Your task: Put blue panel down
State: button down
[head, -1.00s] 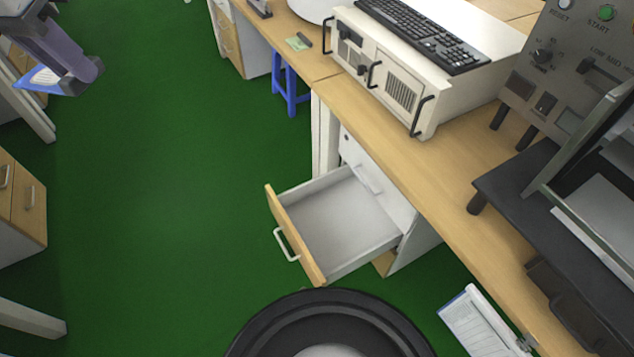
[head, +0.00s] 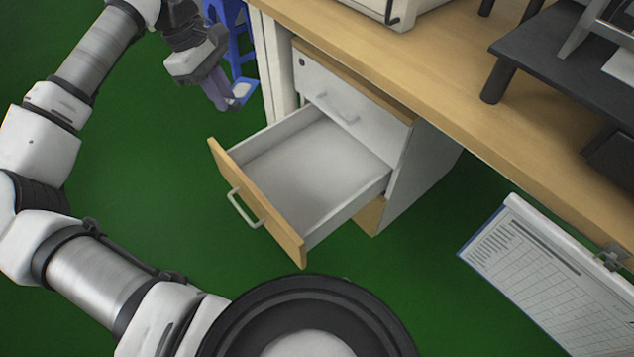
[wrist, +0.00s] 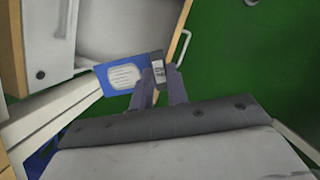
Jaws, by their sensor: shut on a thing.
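My gripper (head: 230,103) is shut on the blue panel (head: 241,92), which has a pale label. In the head view they are up and left of the open drawer (head: 300,165), above the green floor. In the wrist view the gripper (wrist: 160,72) holds one end of the blue panel (wrist: 118,76), and the panel overlaps the drawer (wrist: 120,30) in the picture. The drawer has a wooden front with a pale handle and looks empty inside.
A wooden desk (head: 440,75) runs above the drawer cabinet (head: 405,190). A blue stool (head: 243,60) is behind my gripper. A clipboard sheet (head: 530,265) hangs at the desk's edge on the right. Green floor (head: 150,200) lies clear left of the drawer.

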jog(key=w+d+f+m+g+y+b, duration=0.1)
jog(key=d+f+m+b, duration=0.25)
jog(key=f, duration=0.45)
jog(key=w+d+f+m+b, duration=0.2)
jog(key=d+f+m, duration=0.15)
jog(key=f, duration=0.35)
jog(key=b, duration=0.4)
send_over(285, 195)
jog(key=w, duration=0.1)
jog(key=shift+n, duration=0.4)
jog(key=f, duration=1.5)
jog(key=shift+a+f, duration=0.1)
jog(key=shift+a, duration=0.3)
jog(key=shift+f+b, duration=0.45)
jog(key=shift+f, duration=2.15)
jog(key=shift+f, duration=0.15)
jog(key=c, duration=1.8)
grip_release()
jog(key=o, duration=0.4)
jog(key=p+v, duration=0.3)
jog(key=v, duration=0.9)
jog(key=shift+w+d, duration=0.1)
jog(key=shift+w, duration=0.1)
